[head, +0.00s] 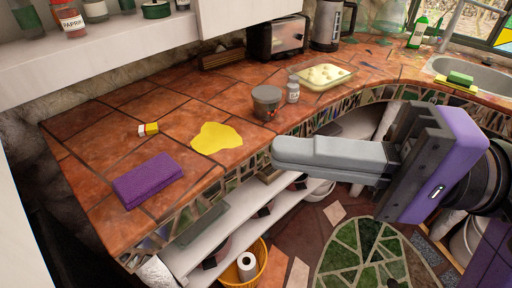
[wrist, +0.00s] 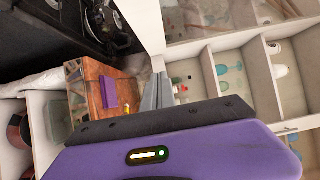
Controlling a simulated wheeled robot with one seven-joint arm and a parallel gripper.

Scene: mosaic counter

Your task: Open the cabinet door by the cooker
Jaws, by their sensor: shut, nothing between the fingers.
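My gripper (head: 277,155) is shut and empty, its grey fingers pointing left above the floor in front of the counter's edge. In the wrist view the shut fingers (wrist: 158,92) stand upright at the middle. Right of them is a white cabinet (wrist: 262,75) with compartments holding glasses and cups; its interior shows, and I cannot tell whether a glass door covers it. Dark equipment that looks like the cooker (wrist: 95,28) is at the upper left of the wrist view, beside a white panel (wrist: 143,22). My fingers touch nothing visible.
The tiled counter (head: 110,105) bears a purple cloth (head: 150,180), yellow spill (head: 215,137), grey pot (head: 266,100), tray (head: 325,77) and toaster (head: 277,38). Open white shelves (head: 235,218) run below it. A yellow bin (head: 250,270) stands on the floor. A wall shelf (head: 110,48) overhangs the counter.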

